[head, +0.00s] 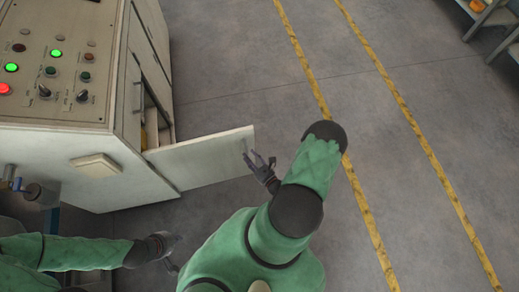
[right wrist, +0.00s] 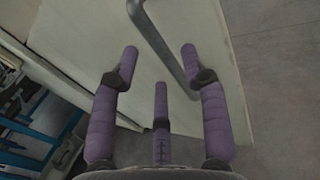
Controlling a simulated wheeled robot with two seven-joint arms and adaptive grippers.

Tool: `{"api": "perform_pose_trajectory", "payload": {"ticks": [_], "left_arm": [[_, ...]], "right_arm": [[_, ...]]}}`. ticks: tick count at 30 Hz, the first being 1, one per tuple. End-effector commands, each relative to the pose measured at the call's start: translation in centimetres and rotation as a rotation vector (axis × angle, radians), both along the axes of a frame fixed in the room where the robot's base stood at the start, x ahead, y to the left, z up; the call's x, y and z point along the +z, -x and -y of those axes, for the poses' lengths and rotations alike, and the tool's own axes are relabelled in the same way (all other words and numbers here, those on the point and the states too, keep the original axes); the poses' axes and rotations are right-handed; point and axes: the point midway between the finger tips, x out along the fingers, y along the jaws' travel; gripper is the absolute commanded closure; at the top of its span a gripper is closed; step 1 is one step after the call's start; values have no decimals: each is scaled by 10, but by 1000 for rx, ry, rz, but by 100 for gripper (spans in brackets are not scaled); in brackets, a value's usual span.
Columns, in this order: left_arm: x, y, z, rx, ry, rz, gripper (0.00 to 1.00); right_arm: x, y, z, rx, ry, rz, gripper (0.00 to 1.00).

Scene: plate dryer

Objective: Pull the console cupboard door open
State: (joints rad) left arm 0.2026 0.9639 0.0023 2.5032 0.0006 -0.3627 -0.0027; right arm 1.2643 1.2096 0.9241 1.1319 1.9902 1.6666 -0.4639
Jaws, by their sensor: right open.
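The console (head: 60,165) stands at the left in the head view, and its pale cupboard door (head: 200,160) is swung out from the body, showing part of the inside. My right gripper (head: 262,166) is at the door's free end. In the right wrist view the door (right wrist: 85,35) fills the middle, with a grey bar handle (right wrist: 160,42) on it. My right gripper (right wrist: 159,55) is open, and the handle runs between its spread purple fingers; I cannot tell whether they touch it. My left gripper (head: 170,250) is low in the head view, away from the door; its jaws are unclear.
The cupboard opening (head: 155,120) shows behind the door. Blue items (right wrist: 35,115) show at the left in the right wrist view. A grey valve or fitting (head: 30,190) sticks out of the console's front. The floor (head: 235,70) right of the console is clear, with yellow lines.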

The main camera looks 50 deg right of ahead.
Motion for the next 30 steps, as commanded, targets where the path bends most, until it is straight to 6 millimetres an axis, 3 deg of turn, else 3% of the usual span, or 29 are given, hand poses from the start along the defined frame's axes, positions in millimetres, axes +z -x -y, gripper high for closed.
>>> {"api": "perform_pose_trajectory", "payload": {"ticks": [6, 15, 21, 30], "left_arm": [[0, 0, 0, 0, 0, 0, 100], [0, 0, 0, 0, 0, 0, 100], [0, 0, 0, 0, 0, 0, 100], [0, 0, 0, 0, 0, 0, 100]], "right_arm": [[-1, 40, -4, -5, -2, -3, 55], [-1, 80, -9, -5, 0, -2, 55], [0, 91, -11, -2, 0, -1, 55], [0, 93, -12, -1, 0, 0, 55]]}}
